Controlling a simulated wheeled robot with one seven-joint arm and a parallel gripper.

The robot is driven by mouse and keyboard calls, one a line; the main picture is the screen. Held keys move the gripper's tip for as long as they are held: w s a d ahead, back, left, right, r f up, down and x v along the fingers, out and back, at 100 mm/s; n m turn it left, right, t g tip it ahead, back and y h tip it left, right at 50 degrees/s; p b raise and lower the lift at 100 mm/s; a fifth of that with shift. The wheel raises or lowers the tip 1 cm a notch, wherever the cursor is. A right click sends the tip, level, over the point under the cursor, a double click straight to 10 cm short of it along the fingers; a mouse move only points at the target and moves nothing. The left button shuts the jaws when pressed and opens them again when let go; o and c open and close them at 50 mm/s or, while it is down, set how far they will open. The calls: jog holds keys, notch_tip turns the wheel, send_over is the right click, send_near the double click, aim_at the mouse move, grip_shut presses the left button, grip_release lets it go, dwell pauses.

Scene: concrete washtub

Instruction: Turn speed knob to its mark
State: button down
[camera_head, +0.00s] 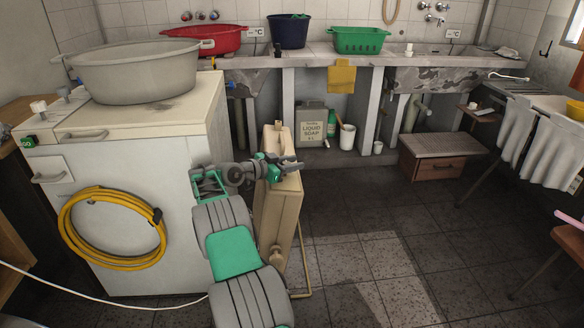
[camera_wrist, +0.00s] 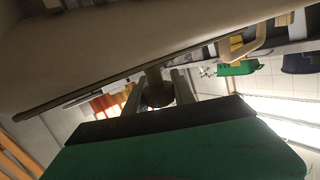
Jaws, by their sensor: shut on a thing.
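The tan upright box (camera_head: 283,215) stands on the floor beside the white washing machine. My gripper (camera_head: 292,166) is at the upper part of this box, reaching across it from the left. In the wrist view, my gripper's two fingers (camera_wrist: 157,94) are closed on the sides of a dark round knob (camera_wrist: 157,80) that projects from a pale casing (camera_wrist: 90,45). The knob's mark does not show, and the fingers cover part of the knob. In the head view, the knob is hidden at the gripper.
A white machine (camera_head: 170,160) with a grey basin (camera_head: 135,75) on top and a coiled yellow hose (camera_head: 110,230) stands left. A pipe (camera_head: 307,260) runs beside the tan box. A wooden stool (camera_head: 432,160) stands at back right. Tiled floor is clear right of the box.

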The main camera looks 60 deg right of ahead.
jog(key=shift+s+f+g, duration=0.1)
jog(key=shift+f+g, duration=0.1)
jog(key=shift+g, duration=0.2)
jog(key=c, duration=1.1)
grip_release()
jog(key=shift+r, duration=0.1)
jog(key=shift+o, duration=0.2)
jog(key=p+v, duration=0.2)
jog(key=v, duration=0.5)
jog(key=shift+a+r, duration=0.15)
jog(key=shift+a, duration=0.2)
